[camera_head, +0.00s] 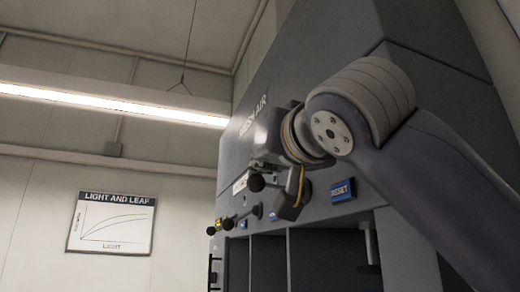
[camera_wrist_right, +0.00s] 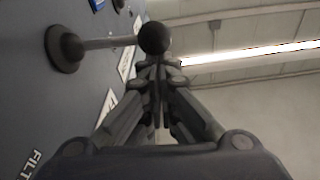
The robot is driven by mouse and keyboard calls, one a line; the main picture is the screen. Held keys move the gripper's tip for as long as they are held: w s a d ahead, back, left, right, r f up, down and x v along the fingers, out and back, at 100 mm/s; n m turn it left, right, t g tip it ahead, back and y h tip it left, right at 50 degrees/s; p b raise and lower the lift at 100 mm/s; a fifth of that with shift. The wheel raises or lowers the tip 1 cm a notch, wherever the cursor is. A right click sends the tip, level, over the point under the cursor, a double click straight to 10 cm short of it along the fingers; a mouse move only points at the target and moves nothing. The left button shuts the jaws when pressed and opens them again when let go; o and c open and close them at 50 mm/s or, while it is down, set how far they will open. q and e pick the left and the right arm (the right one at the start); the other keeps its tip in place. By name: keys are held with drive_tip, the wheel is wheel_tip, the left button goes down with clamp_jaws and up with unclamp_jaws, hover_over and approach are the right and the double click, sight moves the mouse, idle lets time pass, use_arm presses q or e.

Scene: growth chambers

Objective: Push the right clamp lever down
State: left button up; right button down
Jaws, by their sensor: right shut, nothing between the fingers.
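A lever with a black ball knob (camera_head: 257,183) sticks out from the grey cabinet front, close to my right gripper (camera_head: 264,167). I take it as the right clamp lever. In the right wrist view, the knob (camera_wrist_right: 154,38) sits just beyond the closed fingertips of my right gripper (camera_wrist_right: 158,66). Its rod (camera_wrist_right: 105,43) runs left to a round base (camera_wrist_right: 65,48) on the panel. The lever stands out from the panel. I cannot tell whether the fingertips touch the knob. My right gripper is shut and empty. My left gripper is not in view.
More black-knobbed levers (camera_head: 228,224) lie farther left along the cabinet front (camera_head: 240,150). A blue RESET label (camera_head: 343,190) is right of the gripper. Open compartments (camera_head: 268,262) lie below. A chart (camera_head: 110,222) hangs on the far wall. Free air lies left of the cabinet.

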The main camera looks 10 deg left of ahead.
sight(255, 185)
drive_tip(key=f+n+b, duration=0.2)
drive_tip(key=f+b, duration=0.1)
drive_tip(key=f, duration=0.1)
drive_tip(key=shift+a+n+y, duration=0.3)
drive_tip(key=shift+a+n, duration=0.1)
drive_tip(key=shift+f, duration=0.15)
drive_tip(key=shift+s+a+f+b, duration=0.1)
drive_tip(key=shift+s+f+b, duration=0.1)
drive_tip(key=shift+b, duration=0.2)
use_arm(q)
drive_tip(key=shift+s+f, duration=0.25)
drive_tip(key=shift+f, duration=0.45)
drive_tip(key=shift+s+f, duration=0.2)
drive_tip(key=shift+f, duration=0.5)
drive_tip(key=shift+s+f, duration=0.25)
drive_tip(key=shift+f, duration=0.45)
use_arm(e)
drive_tip(key=shift+f, duration=0.1)
drive_tip(key=shift+f+g, duration=0.15)
drive_tip(key=shift+g, duration=0.15)
